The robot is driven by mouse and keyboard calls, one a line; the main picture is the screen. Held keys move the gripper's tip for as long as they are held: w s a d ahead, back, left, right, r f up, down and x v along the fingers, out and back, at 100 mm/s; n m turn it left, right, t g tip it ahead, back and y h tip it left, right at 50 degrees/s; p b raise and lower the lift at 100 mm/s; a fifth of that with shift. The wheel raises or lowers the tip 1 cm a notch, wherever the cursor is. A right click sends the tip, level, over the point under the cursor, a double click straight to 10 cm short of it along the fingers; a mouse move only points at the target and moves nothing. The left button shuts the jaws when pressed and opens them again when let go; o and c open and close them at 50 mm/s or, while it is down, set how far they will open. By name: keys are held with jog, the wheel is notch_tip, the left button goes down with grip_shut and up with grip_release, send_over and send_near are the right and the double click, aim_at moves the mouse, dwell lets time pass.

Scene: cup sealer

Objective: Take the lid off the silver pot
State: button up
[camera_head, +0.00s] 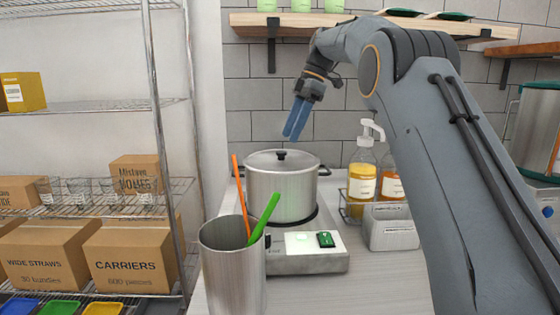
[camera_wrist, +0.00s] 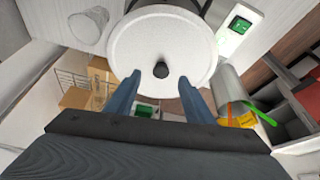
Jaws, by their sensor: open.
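The silver pot (camera_head: 282,190) stands upright on a small hot plate (camera_head: 310,262) in the middle of the counter. Its lid (camera_head: 262,160) sits on top with a black knob (camera_head: 281,154) at the centre. In the wrist view the pale round lid (camera_wrist: 135,48) fills the upper middle, and the dark knob (camera_wrist: 161,70) shows between my fingers. My gripper (camera_head: 295,135) is open and empty, above the lid and apart from it, with blue fingers pointing down. In the wrist view my gripper (camera_wrist: 159,87) shows both fingers spread, one on each side of the knob.
A metal cup (camera_head: 232,265) with orange and green utensils stands in front of the pot. Pump bottles (camera_head: 362,180) and a grey holder (camera_head: 391,228) stand to its right. A wooden shelf (camera_head: 300,22) hangs above. A wire rack (camera_head: 100,105) with boxes is at left.

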aim_at(282, 151)
jog(key=shift+f, duration=0.4)
jog(key=x, duration=0.1)
jog(key=p+x, duration=0.2)
jog(key=x, duration=0.1)
jog(key=shift+s+a+r, duration=0.1)
jog(key=shift+s+a, duration=0.15)
jog(key=shift+a, duration=0.05)
jog(key=shift+a+f, duration=0.15)
jog(key=shift+f, duration=0.2)
jog(key=shift+c, duration=0.2)
jog(key=c, duration=1.1)
grip_shut()
jog(key=shift+r, duration=0.1)
